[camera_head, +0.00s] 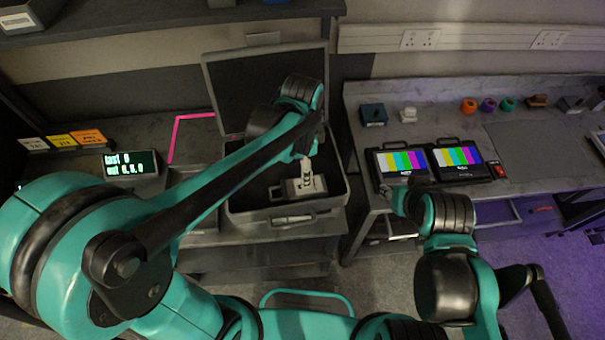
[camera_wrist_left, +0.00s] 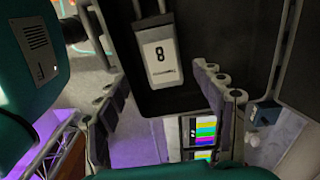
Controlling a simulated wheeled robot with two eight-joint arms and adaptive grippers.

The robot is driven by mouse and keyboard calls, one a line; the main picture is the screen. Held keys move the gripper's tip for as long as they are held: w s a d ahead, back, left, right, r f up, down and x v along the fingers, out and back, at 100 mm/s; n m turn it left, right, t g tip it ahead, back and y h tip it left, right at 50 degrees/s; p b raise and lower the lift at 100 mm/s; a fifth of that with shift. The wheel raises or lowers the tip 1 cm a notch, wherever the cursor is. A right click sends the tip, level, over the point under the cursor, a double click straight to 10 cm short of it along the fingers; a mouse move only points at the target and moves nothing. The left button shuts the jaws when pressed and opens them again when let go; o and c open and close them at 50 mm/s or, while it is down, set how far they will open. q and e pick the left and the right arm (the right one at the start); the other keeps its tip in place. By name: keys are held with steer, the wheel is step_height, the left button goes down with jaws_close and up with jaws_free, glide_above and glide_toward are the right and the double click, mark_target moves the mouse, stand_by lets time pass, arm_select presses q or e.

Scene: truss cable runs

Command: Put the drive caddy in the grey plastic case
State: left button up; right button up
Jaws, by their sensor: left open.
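The grey plastic case (camera_head: 238,207) stands open on the bench, with its lid (camera_head: 225,85) raised at the back. The drive caddy (camera_head: 290,187), a pale grey block, lies inside the case on its dark floor. My left gripper (camera_head: 307,178) is over the case, close to the caddy. In the left wrist view my left gripper (camera_wrist_left: 165,98) has its fingers wide apart with nothing between them. My right gripper (camera_head: 391,195) is in front of the monitors; its fingers are too small to read.
Two small monitors with colour bars (camera_head: 400,162) (camera_head: 458,160) stand on the right bench. A dark blue box (camera_head: 374,115) and several small coloured items sit behind them. A pink outline (camera_head: 176,135) and a small display (camera_head: 131,164) are left of the case. A gap separates the benches.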

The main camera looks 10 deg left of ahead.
arm_select(q)
steer(key=s+a+r+n+t, duration=0.2)
steer(key=s+a+n+t, duration=0.1)
steer(key=a+n, duration=0.3)
steer(key=s+a+r+n+t, duration=0.3)
steer(key=s+a+n+t, duration=0.1)
steer(key=a+n, duration=0.3)
steer(key=shift+s+n, duration=0.3)
steer(key=shift+n, duration=0.5)
